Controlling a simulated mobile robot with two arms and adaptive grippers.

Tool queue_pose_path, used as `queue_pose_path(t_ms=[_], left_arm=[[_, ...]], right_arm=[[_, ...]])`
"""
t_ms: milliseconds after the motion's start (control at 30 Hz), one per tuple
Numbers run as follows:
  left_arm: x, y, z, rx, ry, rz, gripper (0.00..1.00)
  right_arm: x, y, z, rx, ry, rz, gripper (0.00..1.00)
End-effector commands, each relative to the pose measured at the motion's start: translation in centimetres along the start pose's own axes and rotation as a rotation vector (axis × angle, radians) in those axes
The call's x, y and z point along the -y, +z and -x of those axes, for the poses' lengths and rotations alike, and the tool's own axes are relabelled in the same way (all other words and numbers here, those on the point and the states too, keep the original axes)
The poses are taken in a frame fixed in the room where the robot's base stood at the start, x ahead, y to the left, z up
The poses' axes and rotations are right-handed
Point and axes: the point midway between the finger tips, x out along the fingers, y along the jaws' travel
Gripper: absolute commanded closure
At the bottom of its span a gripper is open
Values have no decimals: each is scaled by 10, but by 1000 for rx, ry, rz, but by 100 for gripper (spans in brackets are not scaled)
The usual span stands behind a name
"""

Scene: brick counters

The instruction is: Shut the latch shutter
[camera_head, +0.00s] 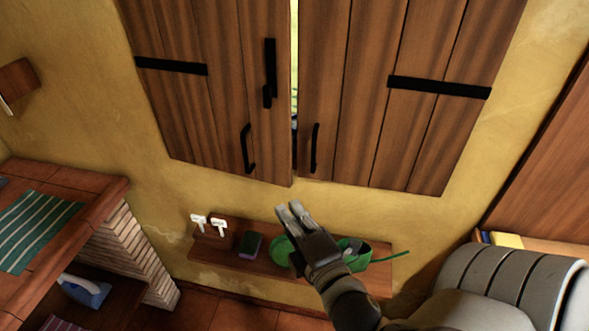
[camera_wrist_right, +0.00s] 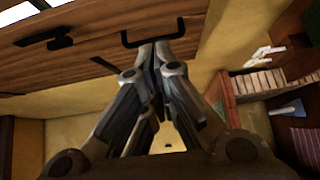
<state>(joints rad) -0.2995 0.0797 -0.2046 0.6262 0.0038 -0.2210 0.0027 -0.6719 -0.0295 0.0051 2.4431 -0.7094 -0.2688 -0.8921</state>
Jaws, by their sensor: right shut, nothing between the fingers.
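The wooden shutter has a left panel (camera_head: 215,110) and a right panel (camera_head: 375,115), with a narrow bright gap between them. A black latch (camera_head: 269,75) is on the left panel near the gap. Each panel has a black handle low down, the left handle (camera_head: 248,148) and the right handle (camera_head: 315,148). My right gripper (camera_head: 290,210) is shut and empty, just below the panels' lower edges in the head view. In the right wrist view its closed fingertips (camera_wrist_right: 162,45) appear close to a black handle (camera_wrist_right: 152,32); I cannot tell if they touch. My left gripper is not in view.
A wooden shelf (camera_head: 230,261) below the shutter holds white tags (camera_head: 209,225), a dark green box (camera_head: 250,244) and green pots (camera_head: 283,250). A brick counter (camera_head: 90,205) with a striped cloth (camera_head: 40,232) stands at left. The wall between shutter and shelf is bare.

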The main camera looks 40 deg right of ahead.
Motion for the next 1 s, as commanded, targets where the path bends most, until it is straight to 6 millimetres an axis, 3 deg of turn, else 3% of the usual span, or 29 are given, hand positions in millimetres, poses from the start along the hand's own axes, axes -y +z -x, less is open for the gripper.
queue_pose_path(t_ms=[267,700,1000], left_arm=[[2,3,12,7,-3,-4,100],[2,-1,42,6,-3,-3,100],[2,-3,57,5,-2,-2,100]], right_arm=[[-10,1,-21,3,13,9,100],[-10,1,-100,3,12,6,100],[-8,27,-125,3,9,7,100]])
